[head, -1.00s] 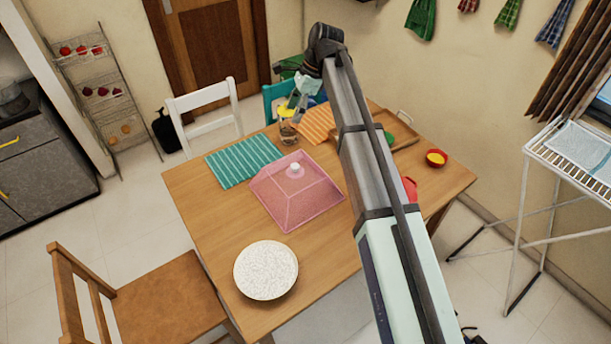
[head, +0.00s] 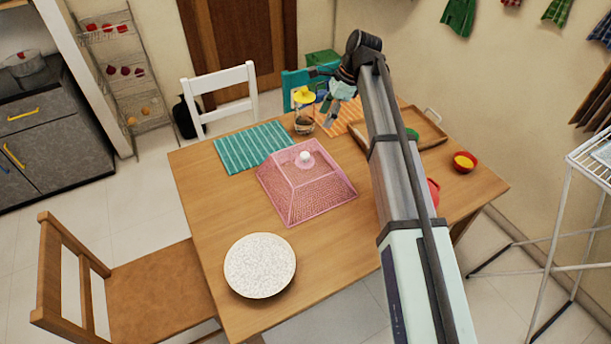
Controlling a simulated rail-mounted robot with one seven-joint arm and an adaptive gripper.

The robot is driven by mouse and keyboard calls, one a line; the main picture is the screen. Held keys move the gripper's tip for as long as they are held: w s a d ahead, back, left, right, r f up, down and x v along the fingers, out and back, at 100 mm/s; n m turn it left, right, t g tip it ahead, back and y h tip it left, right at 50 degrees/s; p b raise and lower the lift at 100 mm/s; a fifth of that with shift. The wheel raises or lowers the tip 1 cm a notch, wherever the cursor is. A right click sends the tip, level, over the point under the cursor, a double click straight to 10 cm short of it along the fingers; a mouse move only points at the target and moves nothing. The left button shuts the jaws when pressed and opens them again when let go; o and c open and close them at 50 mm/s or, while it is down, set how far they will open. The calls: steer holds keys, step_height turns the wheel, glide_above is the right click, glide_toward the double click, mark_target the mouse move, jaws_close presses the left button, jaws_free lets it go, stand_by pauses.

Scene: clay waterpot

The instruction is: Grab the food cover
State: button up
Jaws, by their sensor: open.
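The food cover (head: 300,195) is a pink mesh dome with sloping sides and a white knob (head: 305,157) on top. It stands upright near the middle of the wooden table (head: 205,215). My gripper (head: 329,122) is beyond the cover, toward the table's far edge and a little right of the knob in the picture. It is open and apart from the cover. The fingers look small here, and their exact height above the table is hard to tell. Nothing shows between them.
A glass jar (head: 304,124) with a yellow top stands beside my gripper. A striped teal mat (head: 250,147), a white speckled plate (head: 260,266), a wooden tray (head: 432,130) and a red bowl (head: 464,162) are on the table. Chairs stand around it.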

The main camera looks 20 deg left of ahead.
steer(key=p, duration=0.3)
glide_toward(305, 154)
steer(key=x, duration=0.5)
steer(key=shift+w+a+f, duration=0.1)
steer(key=shift+w+f, duration=0.05)
steer(key=shift+w, duration=0.05)
steer(key=shift+s+p+x, duration=0.1)
steer(key=shift+p+x, duration=0.65)
steer(key=shift+x, duration=0.55)
steer(key=shift+s+p+x, duration=0.15)
steer(key=shift+p+x, duration=0.55)
steer(key=shift+x, duration=0.55)
jaws_close()
